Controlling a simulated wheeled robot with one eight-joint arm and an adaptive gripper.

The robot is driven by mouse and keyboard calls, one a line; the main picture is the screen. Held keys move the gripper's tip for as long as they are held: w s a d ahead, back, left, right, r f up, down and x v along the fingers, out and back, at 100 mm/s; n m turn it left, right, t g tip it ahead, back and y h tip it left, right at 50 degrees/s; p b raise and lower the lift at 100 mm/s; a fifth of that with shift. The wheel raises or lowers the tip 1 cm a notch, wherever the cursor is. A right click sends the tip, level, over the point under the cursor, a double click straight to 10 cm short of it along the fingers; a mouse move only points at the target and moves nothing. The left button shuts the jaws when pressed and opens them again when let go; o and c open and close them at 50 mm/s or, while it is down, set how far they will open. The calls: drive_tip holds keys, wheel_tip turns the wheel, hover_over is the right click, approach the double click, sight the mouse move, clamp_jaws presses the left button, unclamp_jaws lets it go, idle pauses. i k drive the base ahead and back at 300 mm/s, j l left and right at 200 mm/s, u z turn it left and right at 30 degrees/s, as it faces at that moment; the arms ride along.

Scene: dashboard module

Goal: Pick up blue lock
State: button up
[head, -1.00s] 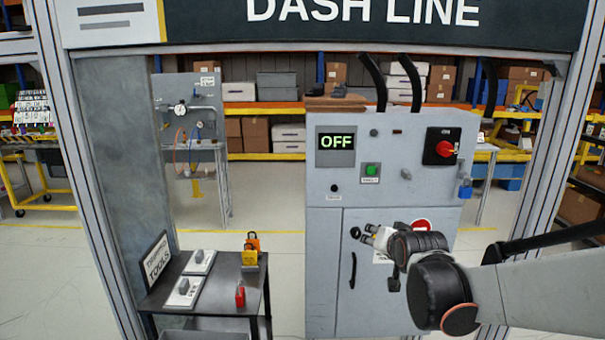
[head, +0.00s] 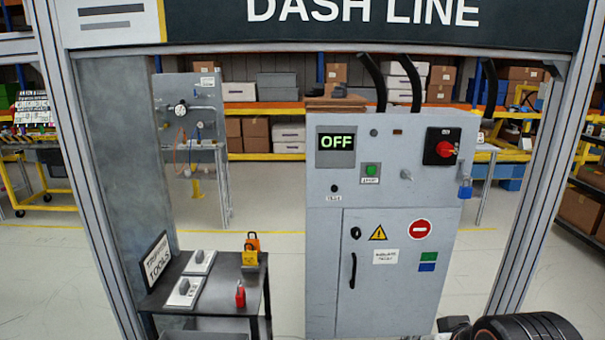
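The blue lock (head: 465,188) is a small padlock hanging at the right edge of the grey control cabinet (head: 325,255), below and to the right of the red rotary switch (head: 446,148). Only part of my arm shows, at the bottom right of the head view, low and in front of the cabinet. My gripper's fingers are not visible there. The blue lock is well above the visible arm, and nothing touches it except its mount on the cabinet.
A dark table (head: 222,283) at the lower left holds a red lock (head: 240,294), yellow and orange locks (head: 250,257), and two grey switch plates. A frame post (head: 530,190) stands right of the cabinet. The display (head: 336,142) reads OFF.

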sight(465, 192)
drive_tip(key=i+l, duration=0.35)
drive_tip(key=i+l+z, duration=0.1)
drive_tip(key=i+l, duration=0.25)
drive_tip(key=i, duration=0.2)
drive_tip(key=k+j+z, duration=0.2)
drive_tip(key=i+l+u, duration=0.25)
